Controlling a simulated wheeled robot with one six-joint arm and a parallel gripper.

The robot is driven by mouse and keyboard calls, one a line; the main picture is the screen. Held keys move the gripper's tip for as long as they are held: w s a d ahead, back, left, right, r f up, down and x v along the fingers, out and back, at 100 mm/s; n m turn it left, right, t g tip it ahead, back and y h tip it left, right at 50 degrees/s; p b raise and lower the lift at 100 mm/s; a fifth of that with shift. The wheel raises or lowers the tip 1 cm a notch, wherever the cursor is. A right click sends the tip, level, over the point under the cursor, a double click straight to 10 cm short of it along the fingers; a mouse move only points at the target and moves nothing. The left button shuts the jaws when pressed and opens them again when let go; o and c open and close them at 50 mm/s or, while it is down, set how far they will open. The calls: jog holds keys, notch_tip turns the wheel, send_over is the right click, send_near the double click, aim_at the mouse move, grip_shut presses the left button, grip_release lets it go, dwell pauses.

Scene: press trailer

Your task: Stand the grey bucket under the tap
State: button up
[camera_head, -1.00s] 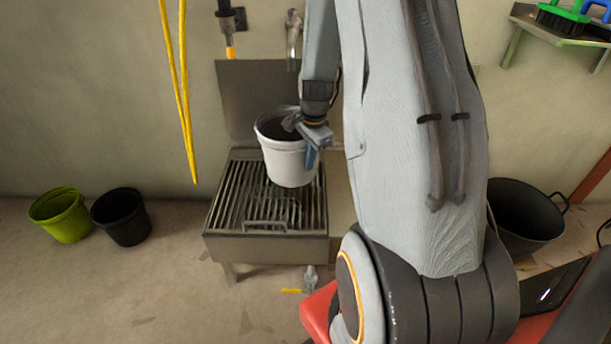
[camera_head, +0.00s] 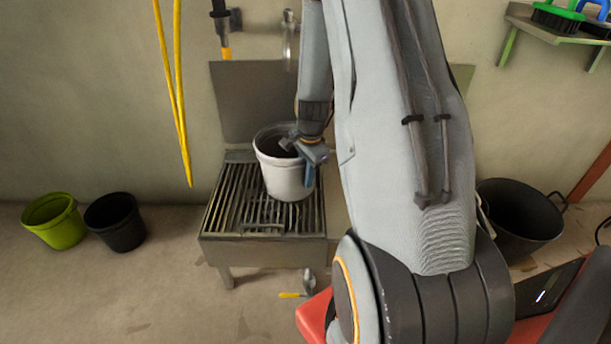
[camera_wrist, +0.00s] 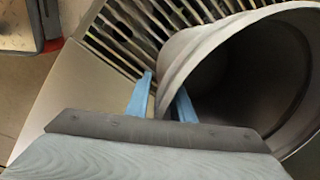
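The grey bucket (camera_head: 283,178) is upright over the slatted metal grate (camera_head: 230,205) of the sink stand. I cannot tell whether its base touches the slats. My gripper (camera_head: 305,155) is at the bucket's right rim. In the wrist view, the blue fingers of my gripper (camera_wrist: 162,100) are on either side of the bucket wall (camera_wrist: 178,55), shut on it. The metal tap (camera_head: 290,45) is on the wall above and behind the bucket, partly beside my arm.
A hose nozzle with an orange end (camera_head: 224,35) hangs left of the tap. Yellow straps (camera_head: 173,100) hang further left. A green bucket (camera_head: 55,222) and a black bucket (camera_head: 116,222) stand on the floor at left. A large black tub (camera_head: 520,220) is at right. The left slats are clear.

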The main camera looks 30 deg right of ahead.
jog(key=shift+r, duration=0.1)
notch_tip(320, 180, up, 12)
jog(key=s+p, duration=0.2)
jog(key=p, duration=0.2)
jog(key=s+a+r+n, duration=0.1)
jog(key=a+r+n, duration=0.2)
jog(key=a, duration=0.4)
jog(key=a+r+n, duration=0.3)
jog(key=a, duration=0.4)
jog(key=s+a+r+n, duration=0.4)
jog(key=s+a+n, duration=0.4)
jog(key=s+a, duration=0.2)
jog(key=s+a+r+n+g, duration=0.1)
jog(key=s+a+r+n, duration=0.3)
jog(key=s+a+n, duration=0.4)
jog(key=s+a, duration=0.3)
jog(key=s, duration=0.1)
jog(key=shift+a+n+y, duration=0.3)
jog(key=shift+n, duration=0.1)
jog(key=shift+r, duration=0.1)
